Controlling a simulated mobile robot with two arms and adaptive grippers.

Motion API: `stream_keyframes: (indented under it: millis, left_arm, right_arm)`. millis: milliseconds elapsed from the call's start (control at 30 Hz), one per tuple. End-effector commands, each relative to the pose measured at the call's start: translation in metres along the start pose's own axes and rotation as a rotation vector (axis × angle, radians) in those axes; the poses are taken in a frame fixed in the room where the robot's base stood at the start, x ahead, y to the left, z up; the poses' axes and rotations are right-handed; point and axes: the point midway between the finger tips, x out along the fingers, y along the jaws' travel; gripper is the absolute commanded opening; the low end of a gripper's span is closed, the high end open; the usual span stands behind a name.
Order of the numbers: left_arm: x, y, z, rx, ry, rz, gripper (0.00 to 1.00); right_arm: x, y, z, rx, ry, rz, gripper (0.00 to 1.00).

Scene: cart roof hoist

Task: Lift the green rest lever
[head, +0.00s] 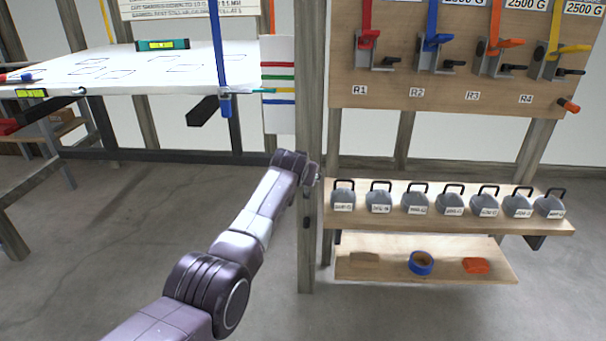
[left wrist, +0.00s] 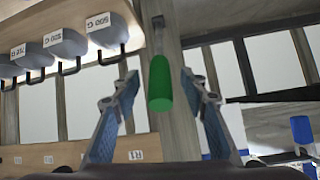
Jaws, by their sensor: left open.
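The green rest lever (left wrist: 160,82) shows in the left wrist view as a rounded green grip on a grey metal stem, against a wooden post (left wrist: 172,50). My left gripper (left wrist: 159,88) is open, with one blue-padded finger on each side of the grip and a gap on both sides. In the head view my left gripper (head: 311,181) is at the upright post (head: 308,115), and I cannot make out the green lever there. My right gripper is in neither view.
A shelf (head: 450,225) with several grey labelled weights (head: 417,204) stands right of the post. A lower shelf (head: 445,270) holds blue tape (head: 421,263) and an orange item (head: 476,265). A white panel (head: 110,72) lies left.

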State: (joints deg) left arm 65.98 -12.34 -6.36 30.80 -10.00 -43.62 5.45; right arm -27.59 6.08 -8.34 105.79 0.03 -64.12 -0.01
Motion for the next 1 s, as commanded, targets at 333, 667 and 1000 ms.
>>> stream_keyframes:
  millis: [333, 667, 1000]
  left_arm:
    - [-0.019, 0.0, -0.001, -0.001, 0.003, 0.0, 0.4]
    - [-0.052, 0.0, -0.001, -0.001, 0.003, 0.0, 0.4]
    - [-0.095, 0.0, -0.001, -0.001, 0.004, 0.001, 0.4]
  right_arm:
    - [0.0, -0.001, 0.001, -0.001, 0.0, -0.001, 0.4]
    - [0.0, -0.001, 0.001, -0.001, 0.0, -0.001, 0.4]
    - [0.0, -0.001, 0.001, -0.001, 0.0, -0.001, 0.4]
